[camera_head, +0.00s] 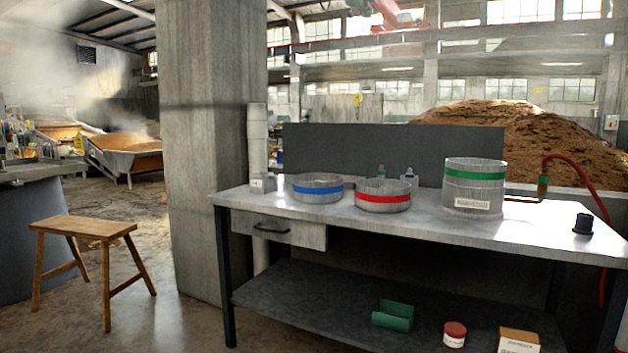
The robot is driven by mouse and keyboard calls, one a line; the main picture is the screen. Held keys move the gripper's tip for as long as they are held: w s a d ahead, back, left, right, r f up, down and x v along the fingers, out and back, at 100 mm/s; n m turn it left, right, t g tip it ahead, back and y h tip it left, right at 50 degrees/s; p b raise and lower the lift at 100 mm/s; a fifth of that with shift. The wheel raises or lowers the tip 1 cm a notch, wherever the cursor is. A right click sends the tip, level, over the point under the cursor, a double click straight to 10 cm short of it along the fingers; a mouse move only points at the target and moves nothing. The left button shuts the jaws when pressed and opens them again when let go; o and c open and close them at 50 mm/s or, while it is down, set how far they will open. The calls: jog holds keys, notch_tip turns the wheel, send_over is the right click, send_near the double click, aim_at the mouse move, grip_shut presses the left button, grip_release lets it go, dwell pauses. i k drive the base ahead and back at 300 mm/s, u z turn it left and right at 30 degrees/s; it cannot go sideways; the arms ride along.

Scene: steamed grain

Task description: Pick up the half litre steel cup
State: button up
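Three steel-grey round vessels stand on the workbench (330,222). A low one with a blue band (318,190) is at the left. A low one with a red band (383,199) is in the middle. A taller one with a green band and a white label (475,190) is at the right. A small grey vessel with a pale label (262,184) stands at the bench's left end. I cannot read any volume marking, so I cannot tell which is the half litre steel cup. My gripper is not in view.
Small bottles (410,179) stand behind the red-banded vessel. A black object (583,224) and a red hose (590,190) are at the right. The lower shelf (300,290) holds a green holder, a red-lidded jar and a carton. A wooden stool (84,230) stands left of a pillar (207,150).

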aim_at(261, 183)
jog(key=z, duration=0.25)
jog(key=i, duration=1.55)
jog(key=u, duration=0.75)
jog(key=i, duration=0.95)
jog(key=u, duration=1)
